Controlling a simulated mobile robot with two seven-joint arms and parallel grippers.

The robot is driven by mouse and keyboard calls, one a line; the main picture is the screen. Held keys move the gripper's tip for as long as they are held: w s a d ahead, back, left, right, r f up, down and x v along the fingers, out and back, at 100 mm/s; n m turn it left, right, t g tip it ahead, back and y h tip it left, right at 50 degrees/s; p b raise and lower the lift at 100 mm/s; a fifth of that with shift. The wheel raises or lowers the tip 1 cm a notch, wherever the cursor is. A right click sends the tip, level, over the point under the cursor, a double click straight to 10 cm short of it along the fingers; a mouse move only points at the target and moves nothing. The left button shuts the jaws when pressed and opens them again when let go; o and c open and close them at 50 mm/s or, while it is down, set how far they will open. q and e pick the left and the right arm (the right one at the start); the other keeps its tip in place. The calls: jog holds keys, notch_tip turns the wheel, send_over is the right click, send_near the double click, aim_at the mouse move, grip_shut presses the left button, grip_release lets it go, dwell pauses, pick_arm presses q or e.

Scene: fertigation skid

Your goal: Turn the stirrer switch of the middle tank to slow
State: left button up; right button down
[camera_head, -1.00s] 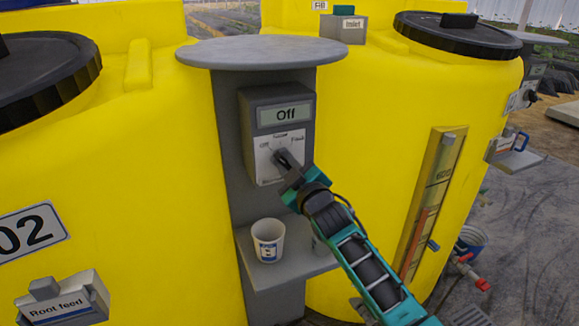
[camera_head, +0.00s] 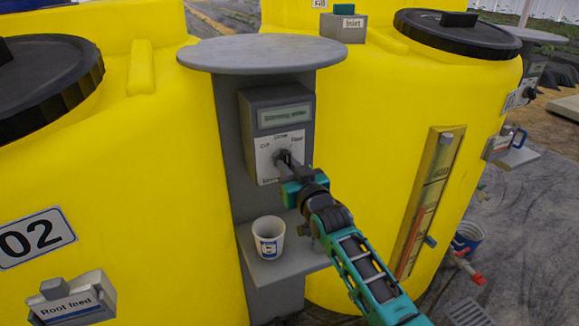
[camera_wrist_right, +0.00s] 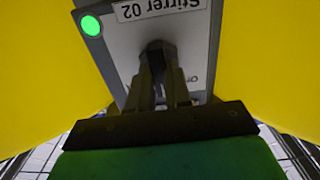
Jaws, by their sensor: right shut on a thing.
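The stirrer switch box (camera_head: 247,112) is a grey box on a grey post between two yellow tanks. Its display (camera_head: 285,115) shows a line of small text, apparently "Stirring slow". Below it is a white dial plate (camera_head: 265,160) with "Off", "Slow" and further labels around a dark knob (camera_head: 281,157). My right gripper (camera_head: 287,165) is shut on the knob, partly hiding it. In the right wrist view the fingers (camera_wrist_right: 160,88) close on the dark knob (camera_wrist_right: 157,52), under a plate reading "Stirrer 02" with a lit green lamp (camera_wrist_right: 91,25). My left gripper is not in view.
A round grey top (camera_head: 262,54) juts over the box. A white cup (camera_head: 268,238) stands on a grey shelf (camera_head: 290,265) below my right gripper. The left tank carries an "02" plate (camera_head: 33,237) and a "Root feed" box (camera_head: 70,303). A level gauge (camera_head: 430,200) is at right.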

dwell(0.3)
jog(key=c, duration=1.1)
grip_release()
jog(key=shift+o, duration=0.2)
jog(key=p+v, duration=0.1)
jog(key=v, duration=1.2)
jog(key=shift+f, duration=0.1)
jog(key=s+d+f+g+h, duration=0.1)
jog(key=s+d+f+g, duration=0.1)
jog(key=s+d+f, duration=0.2)
jog(key=s+d+f+m+g+h, duration=0.1)
jog(key=s+d+f, duration=0.3)
jog(key=s+f, duration=0.5)
jog(key=s+d+f+m+g+h, duration=0.1)
jog(key=s+d+f+g+h, duration=0.1)
jog(key=s+d+f, duration=0.2)
jog(key=s+f, duration=0.3)
jog(key=s, duration=0.3)
jog(key=shift+d+f+g+h, duration=0.2)
jog(key=shift+f+g+h, duration=0.15)
jog(key=shift+g+h, duration=0.05)
